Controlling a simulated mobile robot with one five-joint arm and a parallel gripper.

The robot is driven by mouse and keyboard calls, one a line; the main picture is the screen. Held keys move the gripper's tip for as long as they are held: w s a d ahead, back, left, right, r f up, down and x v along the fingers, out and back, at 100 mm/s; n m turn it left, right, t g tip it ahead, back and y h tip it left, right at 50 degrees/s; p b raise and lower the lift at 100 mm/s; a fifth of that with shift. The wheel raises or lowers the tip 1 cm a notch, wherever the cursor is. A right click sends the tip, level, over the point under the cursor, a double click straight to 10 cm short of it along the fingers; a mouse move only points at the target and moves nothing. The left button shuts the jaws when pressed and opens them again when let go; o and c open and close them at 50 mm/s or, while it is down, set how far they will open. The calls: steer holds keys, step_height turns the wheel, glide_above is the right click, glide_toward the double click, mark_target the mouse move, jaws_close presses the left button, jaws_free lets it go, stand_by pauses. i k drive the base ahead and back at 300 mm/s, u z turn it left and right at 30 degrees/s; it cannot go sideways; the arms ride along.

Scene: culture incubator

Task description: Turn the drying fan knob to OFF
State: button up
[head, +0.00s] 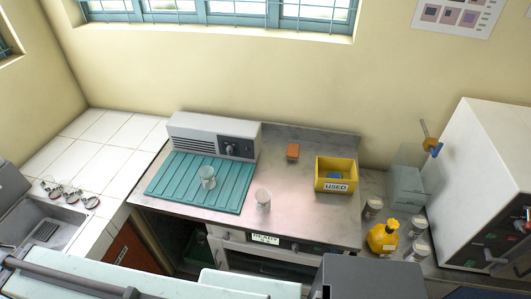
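The drying fan is a light grey box (190,130) at the back left of the steel worktop. A dark panel (238,155) sits at the right of its front, with a small round grey knob (231,148) on it. The panel's markings and the knob's setting are too small to read. My gripper is not in view.
A teal ribbed mat (175,180) lies before the fan, with a clear cup (208,177) on it. Another cup (263,199), an orange block (293,152) and a yellow USED bin (336,186) stand right. A yellow bottle (383,237) stands further right.

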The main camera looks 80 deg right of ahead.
mark_target(230, 149)
steer(key=z, duration=0.15)
steer(key=k, duration=0.8)
steer(key=u, duration=0.05)
steer(key=i, duration=1.8)
steer(key=z, duration=0.7)
